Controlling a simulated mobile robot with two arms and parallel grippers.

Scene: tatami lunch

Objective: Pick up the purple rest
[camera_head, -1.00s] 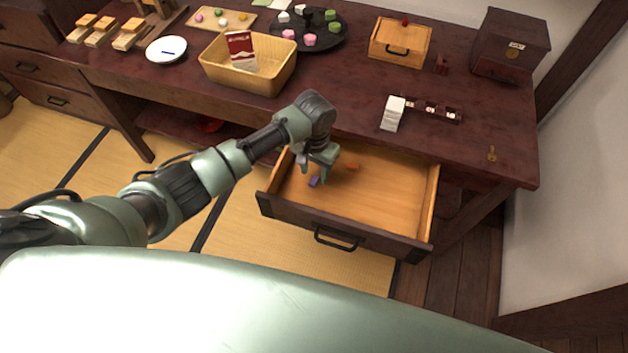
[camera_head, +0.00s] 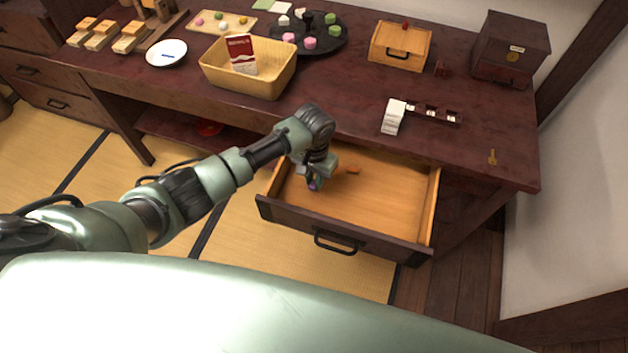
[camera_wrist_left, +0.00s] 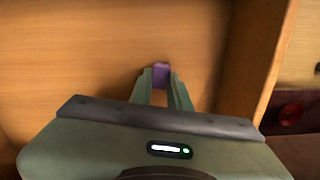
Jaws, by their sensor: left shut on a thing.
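The purple rest (camera_wrist_left: 161,73) is a small purple block between the fingertips of my left gripper (camera_wrist_left: 161,82) in the left wrist view. In the head view my left gripper (camera_head: 314,182) is inside the open drawer (camera_head: 395,200), near its left side. It is shut on the rest, of which only a small purple bit (camera_head: 312,186) shows. I cannot tell whether the rest still touches the drawer floor. My right gripper is not in view.
An orange piece (camera_head: 353,170) lies in the drawer near its back. The drawer's left wall is close to my gripper. The drawer's right half is clear.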

